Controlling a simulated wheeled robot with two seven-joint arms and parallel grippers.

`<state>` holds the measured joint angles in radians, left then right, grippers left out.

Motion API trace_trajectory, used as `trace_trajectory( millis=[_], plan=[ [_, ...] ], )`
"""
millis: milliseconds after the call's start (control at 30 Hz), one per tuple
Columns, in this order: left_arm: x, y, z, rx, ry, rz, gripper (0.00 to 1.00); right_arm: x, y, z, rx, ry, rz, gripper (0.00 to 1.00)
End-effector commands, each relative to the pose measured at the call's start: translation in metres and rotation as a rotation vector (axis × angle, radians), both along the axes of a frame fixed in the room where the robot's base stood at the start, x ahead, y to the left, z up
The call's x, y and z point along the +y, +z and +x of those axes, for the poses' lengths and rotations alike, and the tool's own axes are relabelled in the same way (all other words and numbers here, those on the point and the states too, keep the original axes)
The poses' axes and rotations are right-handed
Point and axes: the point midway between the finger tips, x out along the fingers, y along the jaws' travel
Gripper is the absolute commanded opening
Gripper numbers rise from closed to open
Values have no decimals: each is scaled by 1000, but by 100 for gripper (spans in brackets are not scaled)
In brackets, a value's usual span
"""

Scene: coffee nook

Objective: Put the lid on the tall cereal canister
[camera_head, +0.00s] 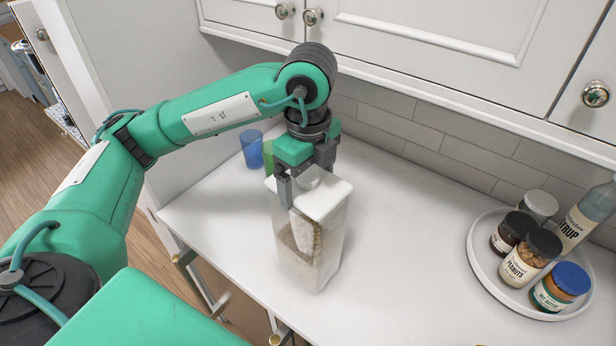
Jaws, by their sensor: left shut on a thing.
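The tall cereal canister (312,256) is clear, squared and upright on the white counter, with cereal inside. The white lid (329,198) is at the canister's top, roughly level; whether it is fully seated I cannot tell. My left gripper (305,185) comes down from above and is shut on the lid, at its raised middle part. The fingers hide part of the lid's left side. My right gripper is not in view.
A blue cup (252,149) and a green cup (268,155) stand behind the canister to the left. A round white tray (487,269) at the right holds several jars and a syrup bottle (588,217). The counter (400,240) between is clear. Cabinets (440,50) hang above.

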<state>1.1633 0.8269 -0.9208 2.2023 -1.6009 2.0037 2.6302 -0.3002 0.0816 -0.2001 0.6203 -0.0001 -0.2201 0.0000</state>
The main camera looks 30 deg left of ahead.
Motion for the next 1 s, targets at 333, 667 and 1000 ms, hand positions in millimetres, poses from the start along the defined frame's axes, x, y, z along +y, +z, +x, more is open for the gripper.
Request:
trace_trajectory(
  millis=[333,667,1000],
  plan=[
    [0,0,0,0,0,0,68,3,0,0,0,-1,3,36],
    [0,-3,0,0,0,0,68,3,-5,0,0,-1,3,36],
    [0,-3,0,0,0,0,68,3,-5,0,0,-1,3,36]
  ],
)
